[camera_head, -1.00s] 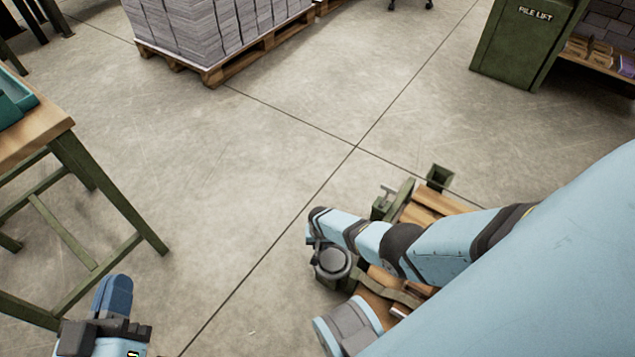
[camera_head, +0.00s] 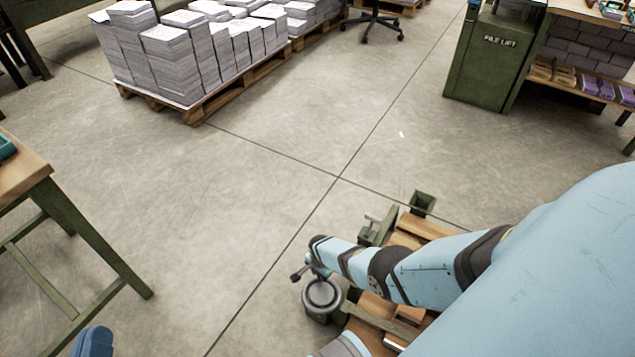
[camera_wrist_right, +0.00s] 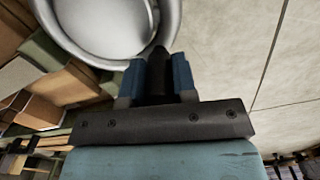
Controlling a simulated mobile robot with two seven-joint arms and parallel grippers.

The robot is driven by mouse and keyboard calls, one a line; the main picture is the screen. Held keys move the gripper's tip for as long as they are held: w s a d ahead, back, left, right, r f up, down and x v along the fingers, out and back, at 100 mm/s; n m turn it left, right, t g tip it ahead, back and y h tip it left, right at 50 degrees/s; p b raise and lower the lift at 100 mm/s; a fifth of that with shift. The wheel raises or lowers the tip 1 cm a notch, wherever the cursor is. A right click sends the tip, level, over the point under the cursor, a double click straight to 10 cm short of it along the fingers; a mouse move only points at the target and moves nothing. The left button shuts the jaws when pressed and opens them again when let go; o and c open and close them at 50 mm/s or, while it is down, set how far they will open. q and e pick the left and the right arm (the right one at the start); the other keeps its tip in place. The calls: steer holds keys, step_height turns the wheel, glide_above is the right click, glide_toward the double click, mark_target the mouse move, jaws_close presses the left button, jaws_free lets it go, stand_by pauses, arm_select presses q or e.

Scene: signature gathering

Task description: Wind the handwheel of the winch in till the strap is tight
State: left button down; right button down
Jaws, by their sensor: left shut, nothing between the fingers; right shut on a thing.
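The winch's round grey handwheel (camera_head: 322,294) shows in the head view below my right wrist, on a green mount. The right wrist view shows its pale rim and dish (camera_wrist_right: 105,25) close up. There my right gripper (camera_wrist_right: 158,66) is shut on the dark handle (camera_wrist_right: 160,88) at the wheel's rim, one blue finger on each side. In the head view my right arm hides most of this grip. An olive band, perhaps the strap (camera_head: 370,321), crosses the wood beside the wheel; I cannot tell its tension. My left gripper (camera_head: 92,343) is shut and empty at the bottom left edge.
A green-legged table (camera_head: 92,240) stands at left. A pallet (camera_head: 205,103) of paper stacks is at the back left. The green pile lift cabinet (camera_head: 487,70) stands at the back right. A green post socket (camera_head: 423,203) sits beyond the winch. The middle floor is clear.

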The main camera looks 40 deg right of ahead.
steer(key=shift+s+d+m, duration=0.1)
steer(key=shift+d+m, duration=0.1)
steer(key=shift+m, duration=0.2)
steer(key=c, duration=0.9)
jaws_free()
